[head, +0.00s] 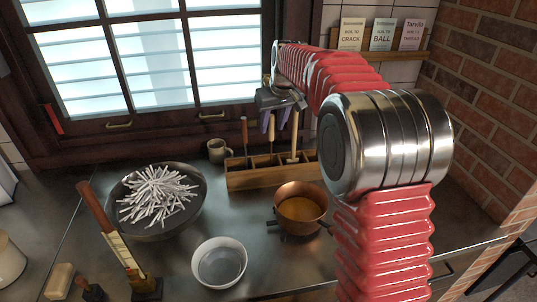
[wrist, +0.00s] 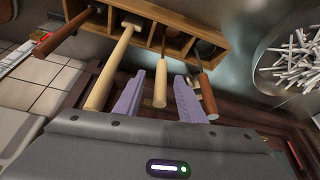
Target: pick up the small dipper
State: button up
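Several long-handled utensils stand in a wooden rack (head: 265,178) below the window. The one with a short pale handle (wrist: 160,85) seems to be the small dipper; its lower end is hidden in the rack, so I cannot be sure. My gripper (head: 275,122) is above the rack, pointing down. Its purple fingers (wrist: 162,98) are open, one on each side of that pale handle, with gaps visible. In the head view, the pale handle (head: 270,152) shows below the fingers.
A red-brown handle (wrist: 205,98) stands close beside one finger, and a pale mallet-like tool (wrist: 112,75) beyond the other. A copper pot (head: 300,208), white bowl (head: 219,265), mug (head: 217,150) and dark bowl of white sticks (head: 158,230) stand around the rack.

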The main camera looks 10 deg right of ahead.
jog(key=shift+x, duration=1.45)
jog(key=shift+c, duration=0.2)
grip_shut()
